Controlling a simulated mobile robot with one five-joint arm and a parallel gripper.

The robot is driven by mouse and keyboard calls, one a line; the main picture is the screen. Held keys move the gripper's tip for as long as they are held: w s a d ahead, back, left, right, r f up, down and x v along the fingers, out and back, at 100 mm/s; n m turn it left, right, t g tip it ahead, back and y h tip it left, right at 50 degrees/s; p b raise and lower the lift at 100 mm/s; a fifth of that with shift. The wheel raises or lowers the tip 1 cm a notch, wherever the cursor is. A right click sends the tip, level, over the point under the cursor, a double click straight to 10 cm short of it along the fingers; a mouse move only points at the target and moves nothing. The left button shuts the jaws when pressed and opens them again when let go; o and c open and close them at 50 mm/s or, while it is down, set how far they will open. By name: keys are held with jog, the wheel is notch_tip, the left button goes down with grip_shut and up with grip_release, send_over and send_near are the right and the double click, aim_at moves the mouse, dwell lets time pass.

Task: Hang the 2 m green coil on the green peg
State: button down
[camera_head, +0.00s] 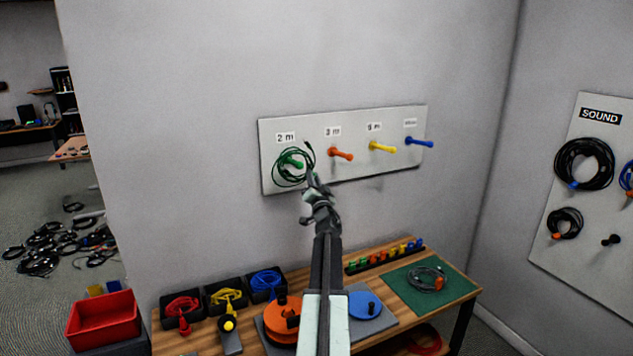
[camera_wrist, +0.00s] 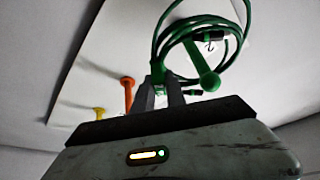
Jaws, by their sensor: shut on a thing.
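The green coil (camera_head: 279,178) is in front of the board below the "2 m" label, and its loops surround the green peg (camera_head: 297,164) as seen in the head view. My gripper (camera_head: 310,178) is at the coil's right side, close to the peg. In the wrist view my gripper (camera_wrist: 161,92) is shut on a green part of the coil (camera_wrist: 157,70), beside the green peg (camera_wrist: 203,70). The peg's tip stands in front of the strands there. I cannot tell whether the coil's weight rests on the peg.
The board (camera_head: 350,172) also bears an orange peg (camera_head: 341,154), a yellow peg (camera_head: 382,147) and a blue peg (camera_head: 418,142), all empty. A workbench (camera_head: 405,333) below holds cable bins, reels and a green mat (camera_head: 448,288). A red bin (camera_head: 103,318) stands at left.

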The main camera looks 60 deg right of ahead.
jog(key=w+d+f+b, duration=0.2)
jog(key=w+d+f, duration=0.1)
jog(key=w, duration=0.1)
jog(key=shift+w+d+b, duration=0.35)
jog(key=shift+w, duration=0.05)
jog(key=shift+r, duration=0.1)
dwell(0.6)
jog(key=c, duration=1.3)
grip_release()
jog(key=shift+a, duration=0.1)
jog(key=b+v, duration=0.2)
jog(key=v, duration=0.5)
jog(key=shift+s+a, duration=0.25)
